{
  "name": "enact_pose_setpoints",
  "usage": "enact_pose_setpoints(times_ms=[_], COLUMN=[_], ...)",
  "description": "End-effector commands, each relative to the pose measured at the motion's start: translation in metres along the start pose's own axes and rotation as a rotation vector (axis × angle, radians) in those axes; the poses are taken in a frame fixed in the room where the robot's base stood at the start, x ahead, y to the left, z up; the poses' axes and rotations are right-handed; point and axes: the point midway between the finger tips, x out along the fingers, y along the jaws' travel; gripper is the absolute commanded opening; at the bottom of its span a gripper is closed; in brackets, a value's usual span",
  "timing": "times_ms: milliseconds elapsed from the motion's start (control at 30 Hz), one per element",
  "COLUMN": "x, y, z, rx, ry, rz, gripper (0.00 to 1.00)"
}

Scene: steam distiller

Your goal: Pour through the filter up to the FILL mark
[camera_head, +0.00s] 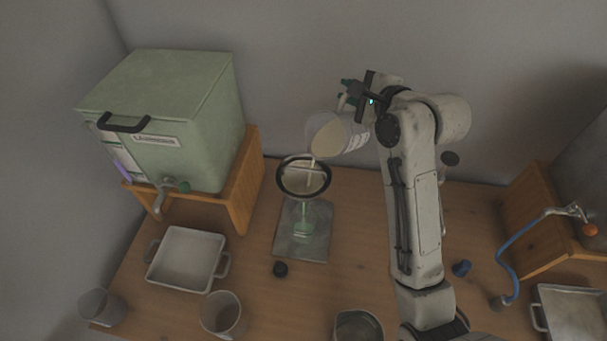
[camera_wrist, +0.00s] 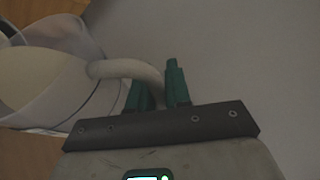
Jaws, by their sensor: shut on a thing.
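A pale translucent jug (camera_head: 338,136) is tilted to the left with cloudy liquid in it. My gripper (camera_head: 349,94) is shut on its handle; in the wrist view the green fingers (camera_wrist: 158,88) close on the curved handle (camera_wrist: 128,69). A thin stream appears to run from the jug's lip into the round filter funnel (camera_head: 304,177) below, which holds pale liquid. The funnel has a dark rim and stands over a greenish glass vessel (camera_head: 303,226) on a grey base plate (camera_head: 302,250). The FILL mark and the level in the vessel cannot be made out.
A green tank (camera_head: 170,115) with a tap sits on a wooden stand (camera_head: 250,170) at left. A blue hose (camera_head: 512,255) and metal tray (camera_head: 570,310) are at right.

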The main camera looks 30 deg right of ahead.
Motion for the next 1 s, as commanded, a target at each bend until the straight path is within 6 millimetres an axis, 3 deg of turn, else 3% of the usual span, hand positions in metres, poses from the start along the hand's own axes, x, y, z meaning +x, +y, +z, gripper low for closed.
enact_pose_setpoints(times_ms=[1000], x=[-0.0053], y=[-0.0035], z=[0.0035], rx=[-0.037], ry=[0.008], rz=[-0.019], gripper=[0.00])
